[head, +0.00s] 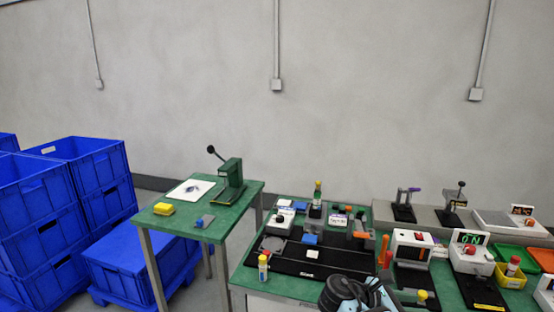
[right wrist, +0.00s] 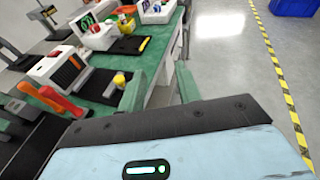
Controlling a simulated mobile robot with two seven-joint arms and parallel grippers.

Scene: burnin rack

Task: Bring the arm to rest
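My right gripper (right wrist: 160,88) shows in the right wrist view. Its two greenish fingers stand apart with nothing between them, beside the front edge of the green workbench (right wrist: 163,62). In the head view, a black and light-blue part of my arm shows at the bottom edge, in front of the workbench. The fingers cannot be made out there. My left gripper is in neither view.
A black fixture tray (head: 290,265) and several devices crowd the workbench. A side table (head: 175,225) bears a green press (head: 230,180). Blue crates (head: 45,200) are stacked at left. Open floor (right wrist: 230,60) lies right of the bench in the wrist view.

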